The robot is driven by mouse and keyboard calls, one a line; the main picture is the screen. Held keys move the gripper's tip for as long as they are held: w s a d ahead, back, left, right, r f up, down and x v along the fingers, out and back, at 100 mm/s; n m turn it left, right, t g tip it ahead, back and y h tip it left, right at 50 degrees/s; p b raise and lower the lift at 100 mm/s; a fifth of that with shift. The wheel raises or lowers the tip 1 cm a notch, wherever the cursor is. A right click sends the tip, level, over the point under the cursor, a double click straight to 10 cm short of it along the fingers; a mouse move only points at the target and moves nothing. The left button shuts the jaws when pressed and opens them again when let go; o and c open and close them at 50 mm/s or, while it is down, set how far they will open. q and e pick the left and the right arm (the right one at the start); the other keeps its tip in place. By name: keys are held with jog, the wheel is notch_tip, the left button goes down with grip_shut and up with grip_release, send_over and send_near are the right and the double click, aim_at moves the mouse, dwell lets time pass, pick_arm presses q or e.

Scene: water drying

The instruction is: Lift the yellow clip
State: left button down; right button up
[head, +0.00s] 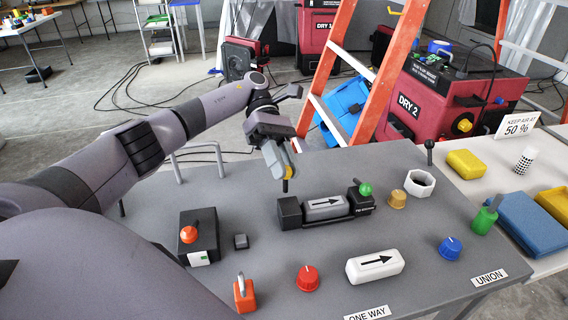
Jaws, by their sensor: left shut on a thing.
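My left gripper (283,165) reaches in from the left and points down over the back of the grey workbench (240,285). It is shut on a small yellow piece, which I take to be the yellow clip (289,172). Only a little of the clip shows beside the fingers; the rest is hidden. A short dark tip shows just below the fingers, above the black fixture (289,212). I cannot tell whether the clip touches the fixture. My right gripper is not in view.
The fixture holds a grey arrow-marked cylinder (325,204) and a green ball (365,189). A tan knob (398,199), white ring (419,184), white arrow block (375,266), red knob (307,278) and orange-knobbed black box (199,238) stand around. An orange ladder (330,45) rises behind.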

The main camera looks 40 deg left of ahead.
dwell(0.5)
pick_arm(q)
jog(key=c, duration=0.9)
grip_release()
notch_tip(320, 180, up, 20)
jog(key=p, duration=0.5)
